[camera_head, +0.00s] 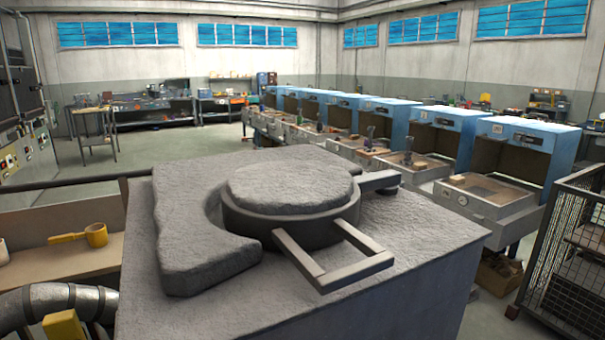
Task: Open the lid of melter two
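A melter (330,310) stands close in front of me, a grey block with a rough raised slab (185,240) on top. A round grey lid (290,185) with a rough top sits on the round rim (285,228) in the slab's cut-out. The lid looks closed. A U-shaped flat-bar handle (350,272) sticks out from the rim area toward the front right. A smaller arm or hinge piece (378,181) sticks out at the right. No number shows on the melter. My gripper is not in view.
A yellow ladle (95,236) rests on a tan bench (75,265) at the left. A silver duct (65,298) is at the lower left. A wire-mesh cage (575,255) stands at the right. Blue-hooded stations (525,150) line the right side. Open floor shows at the back left.

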